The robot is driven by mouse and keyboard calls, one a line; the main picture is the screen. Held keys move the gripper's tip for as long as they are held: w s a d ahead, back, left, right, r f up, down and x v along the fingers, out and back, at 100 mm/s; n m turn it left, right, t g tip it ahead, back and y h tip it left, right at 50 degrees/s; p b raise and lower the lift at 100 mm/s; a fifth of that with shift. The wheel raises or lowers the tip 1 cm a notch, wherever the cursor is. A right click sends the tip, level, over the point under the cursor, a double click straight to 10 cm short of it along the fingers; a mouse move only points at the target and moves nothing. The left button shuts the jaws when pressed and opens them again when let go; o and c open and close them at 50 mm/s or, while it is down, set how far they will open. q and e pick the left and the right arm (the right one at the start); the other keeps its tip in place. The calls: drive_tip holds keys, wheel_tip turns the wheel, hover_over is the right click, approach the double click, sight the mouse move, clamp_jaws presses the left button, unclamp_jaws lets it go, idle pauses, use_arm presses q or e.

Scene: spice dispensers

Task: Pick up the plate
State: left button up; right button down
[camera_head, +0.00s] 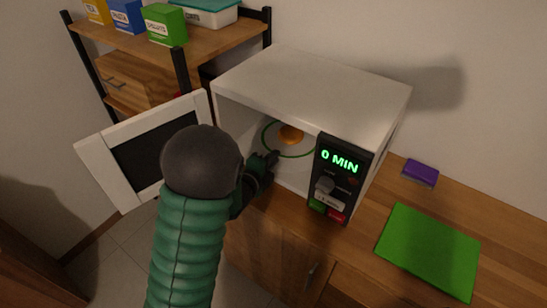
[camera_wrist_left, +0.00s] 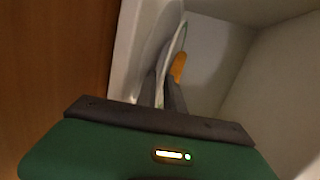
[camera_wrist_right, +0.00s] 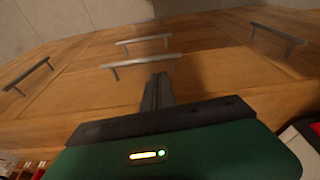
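The plate (camera_head: 272,147), pale with a green ring, lies inside the open microwave (camera_head: 318,84) with an orange piece of food (camera_head: 291,134) on it. The plate shows edge-on in the left wrist view (camera_wrist_left: 177,45). My left gripper (camera_head: 271,160) reaches into the microwave opening at the plate's near edge. In the left wrist view its fingers (camera_wrist_left: 163,88) are close together with the plate's rim between them; the contact itself is small and dim. My right gripper (camera_wrist_right: 157,90) is shut and empty, facing wooden drawer fronts; the head view does not show it.
The microwave door (camera_head: 140,150) stands open at the left. The control panel (camera_head: 336,180) reads 0 MIN. A green mat (camera_head: 428,250) and a purple block (camera_head: 420,172) lie on the wooden counter (camera_head: 365,235) at right. A shelf (camera_head: 220,38) with boxes stands behind left.

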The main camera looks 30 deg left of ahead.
use_arm(q)
drive_tip(key=shift+d, duration=0.1)
clamp_jaws()
drive_tip(key=shift+f, duration=0.15)
idle(1.0)
drive_tip(key=shift+s, duration=0.1)
use_arm(e)
drive_tip(key=shift+s, duration=0.15)
